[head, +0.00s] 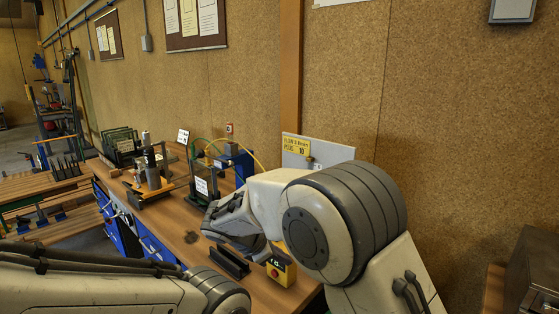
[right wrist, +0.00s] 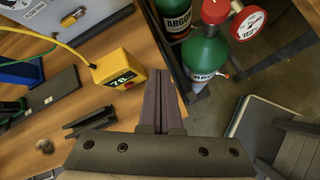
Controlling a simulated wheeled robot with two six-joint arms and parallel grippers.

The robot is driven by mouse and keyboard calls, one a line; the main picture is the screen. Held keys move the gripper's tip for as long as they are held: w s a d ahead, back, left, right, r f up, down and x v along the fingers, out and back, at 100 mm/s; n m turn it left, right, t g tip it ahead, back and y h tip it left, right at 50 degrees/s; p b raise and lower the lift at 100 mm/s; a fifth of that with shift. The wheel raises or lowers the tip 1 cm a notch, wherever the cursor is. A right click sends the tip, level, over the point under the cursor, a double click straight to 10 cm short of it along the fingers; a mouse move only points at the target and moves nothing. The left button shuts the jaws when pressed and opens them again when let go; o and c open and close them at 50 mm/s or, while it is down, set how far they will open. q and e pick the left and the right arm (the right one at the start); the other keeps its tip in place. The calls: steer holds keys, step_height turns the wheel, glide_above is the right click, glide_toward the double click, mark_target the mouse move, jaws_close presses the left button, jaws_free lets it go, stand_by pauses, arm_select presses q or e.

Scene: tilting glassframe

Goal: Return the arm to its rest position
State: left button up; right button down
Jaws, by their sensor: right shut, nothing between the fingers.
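My right arm reaches in from the right of the head view, bent at a large grey joint. Its gripper (head: 229,220) is dark, beside the bench; part of it is hidden behind my own arm. In the right wrist view the two fingers (right wrist: 162,105) lie together, shut and empty. They point past the bench edge towards green cylinders. My left arm crosses the bottom left of the head view, and its gripper is out of sight.
A wooden bench (head: 172,226) carries a yellow box (head: 281,272), a black angled bar (head: 229,261) and small fixtures. Green argon cylinders (right wrist: 206,58) with a gauge (right wrist: 250,22) stand beyond the bench edge. A cork-like wall (head: 460,120) stands behind.

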steer(key=s+d+f+m+g+y+b, duration=0.1)
steer(key=s+m, duration=0.3)
steer(key=s, duration=0.6)
steer(key=s+d+f+m+g+y+b, duration=0.1)
steer(key=s+m, duration=0.4)
steer(key=s, duration=0.6)
steer(key=s+d+f+m+g+y+b, duration=0.2)
steer(key=s+m+y, duration=0.3)
steer(key=s, duration=0.6)
steer(key=shift+s+f+g+b, duration=0.25)
steer(key=shift+f+g+b, duration=0.2)
steer(key=shift+f+g, duration=0.25)
